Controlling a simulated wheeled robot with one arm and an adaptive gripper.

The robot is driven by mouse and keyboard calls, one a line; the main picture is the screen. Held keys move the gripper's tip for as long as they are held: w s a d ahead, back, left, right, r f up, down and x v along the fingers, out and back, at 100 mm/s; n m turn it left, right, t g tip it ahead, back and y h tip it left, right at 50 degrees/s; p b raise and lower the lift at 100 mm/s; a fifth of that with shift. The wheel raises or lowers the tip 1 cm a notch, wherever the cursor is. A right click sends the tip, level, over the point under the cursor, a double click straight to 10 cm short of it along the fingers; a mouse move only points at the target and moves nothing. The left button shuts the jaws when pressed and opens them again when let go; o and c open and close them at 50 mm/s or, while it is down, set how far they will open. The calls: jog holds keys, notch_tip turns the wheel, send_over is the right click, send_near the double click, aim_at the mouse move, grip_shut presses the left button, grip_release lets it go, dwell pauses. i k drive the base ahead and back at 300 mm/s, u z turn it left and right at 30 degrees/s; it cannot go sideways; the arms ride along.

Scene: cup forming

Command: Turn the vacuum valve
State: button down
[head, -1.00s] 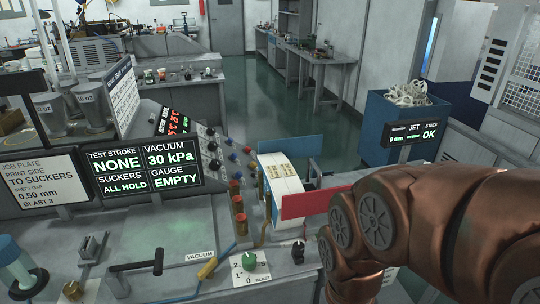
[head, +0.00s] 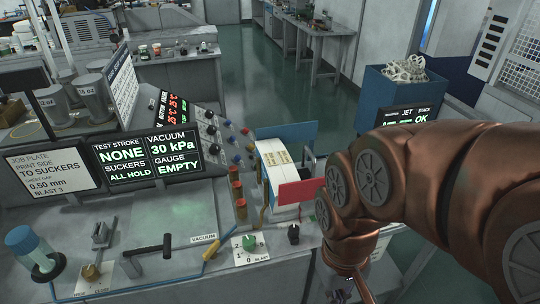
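The vacuum valve has a yellow lever (head: 212,251) on a blue pipe (head: 190,274) along the grey bench top. It lies beside the small white VACUUM label (head: 204,238). The lever slants up to the right, roughly along the pipe. The display panel (head: 148,155) reads vacuum 30 kPa, gauge EMPTY, suckers ALL HOLD and test stroke NONE. My copper arm comes in from the right and bends down to the bottom edge, well right of the valve. I cannot make out my gripper's fingers.
A green knob (head: 249,242) on a numbered BLAST plate and a black knob (head: 293,234) sit right of the lever. A black T-shaped handle (head: 150,250) stands to its left. A red plate (head: 302,193) juts out between my arm and the console.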

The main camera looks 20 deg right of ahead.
aim_at(211, 252)
jog(key=u, duration=0.55)
jog(key=k, duration=1.3)
jog(key=u, duration=0.45)
jog(key=i, duration=0.9)
jog(key=u, duration=0.35)
